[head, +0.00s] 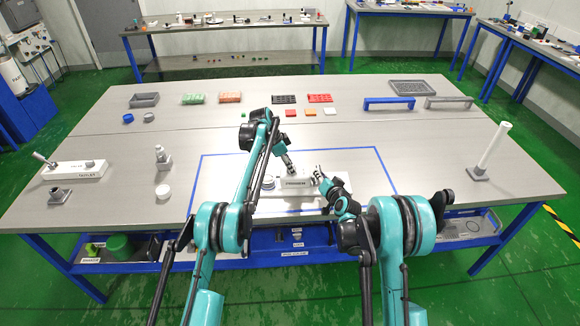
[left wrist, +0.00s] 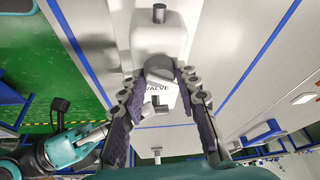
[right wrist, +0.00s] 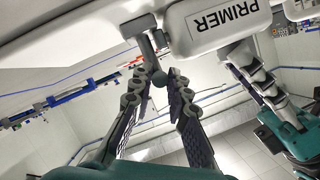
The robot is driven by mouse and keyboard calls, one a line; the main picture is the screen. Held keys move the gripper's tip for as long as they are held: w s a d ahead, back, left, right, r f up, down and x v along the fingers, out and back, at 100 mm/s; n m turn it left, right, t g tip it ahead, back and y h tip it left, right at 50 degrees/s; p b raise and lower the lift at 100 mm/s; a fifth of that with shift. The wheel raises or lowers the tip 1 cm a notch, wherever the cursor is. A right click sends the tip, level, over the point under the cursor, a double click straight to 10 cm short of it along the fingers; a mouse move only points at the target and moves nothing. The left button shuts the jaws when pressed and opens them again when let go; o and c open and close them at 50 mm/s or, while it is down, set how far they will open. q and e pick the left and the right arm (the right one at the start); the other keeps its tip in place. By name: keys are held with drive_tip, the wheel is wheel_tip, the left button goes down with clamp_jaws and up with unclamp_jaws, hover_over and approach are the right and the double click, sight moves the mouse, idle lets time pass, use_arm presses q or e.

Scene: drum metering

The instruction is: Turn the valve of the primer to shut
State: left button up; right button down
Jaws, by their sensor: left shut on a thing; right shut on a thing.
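The primer (head: 296,187) is a white block inside the blue outline on the table. Its PRIMER label shows at the top of the right wrist view (right wrist: 215,20). My left gripper (head: 290,171) comes down from above and is shut on the primer's body. My right gripper (head: 318,175) is shut on the grey valve handle (right wrist: 146,32) at the primer's side. The exact contacts are partly hidden by the fingers.
A second white block with a lever (head: 75,172) stands at the left. A white tube (head: 492,146) stands upright at the right. Trays and small blocks line the back; the table right of the outline is mostly clear.

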use_arm(q)
drive_tip(key=o, duration=1.2)
drive_tip(key=shift+c, duration=0.2)
drive_tip(key=shift+r, duration=0.1)
drive_tip(key=v, duration=1.1)
drive_tip(key=shift+r, duration=0.4)
drive_tip(key=shift+a, duration=0.15)
